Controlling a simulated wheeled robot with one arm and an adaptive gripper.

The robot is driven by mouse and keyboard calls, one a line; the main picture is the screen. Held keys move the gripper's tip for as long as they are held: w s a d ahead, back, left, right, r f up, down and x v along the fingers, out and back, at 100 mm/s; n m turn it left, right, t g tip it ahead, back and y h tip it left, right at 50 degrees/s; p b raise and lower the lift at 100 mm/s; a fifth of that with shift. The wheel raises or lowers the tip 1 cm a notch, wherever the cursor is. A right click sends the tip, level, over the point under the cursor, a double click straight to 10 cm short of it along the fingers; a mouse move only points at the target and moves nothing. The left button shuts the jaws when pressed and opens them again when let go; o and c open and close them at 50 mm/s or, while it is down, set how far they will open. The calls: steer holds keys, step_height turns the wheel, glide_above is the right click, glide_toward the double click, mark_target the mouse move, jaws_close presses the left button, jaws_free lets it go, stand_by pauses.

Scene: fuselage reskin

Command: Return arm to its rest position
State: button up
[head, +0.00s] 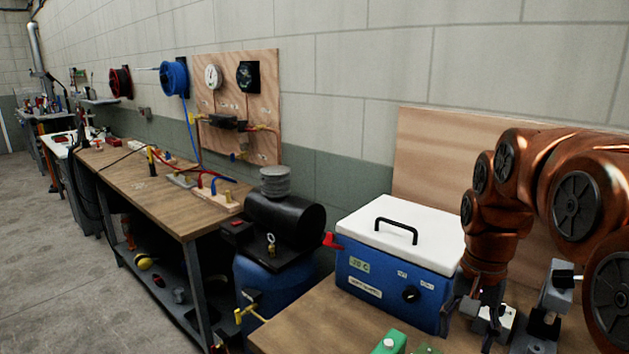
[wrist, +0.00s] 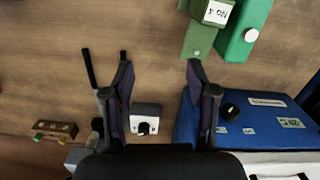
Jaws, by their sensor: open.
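My gripper (wrist: 160,66) is open and points down over a wooden bench, with nothing between its fingers in the wrist view. In the head view my copper-coloured arm comes in from the right and bends down to the gripper (head: 472,322), beside the blue cooler. A small white box with a dark knob (wrist: 146,113) is seen between the fingers' bases in the wrist view, below the gripper. The fingertips look apart from everything; their height above the bench is hard to tell.
The blue cooler (head: 385,280) with a white lid stands close to the gripper. Green blocks (wrist: 243,35) lie on the bench near it. A grey fixture (head: 550,305) stands right of the gripper. A black-and-blue compressor (head: 285,225) and a long workbench (head: 135,178) are farther left.

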steer(key=s+a+f+n+p, duration=0.1)
steer(key=s+a+f+n, duration=0.2)
steer(key=s, duration=0.8)
steer(key=s+a+f+n+g+p, duration=0.1)
steer(key=s+a+f+n+p, duration=0.1)
steer(key=s, duration=0.9)
steer(key=shift+a+f+n, duration=0.5)
steer(key=shift+a+n, duration=0.4)
steer(key=shift+a, duration=0.15)
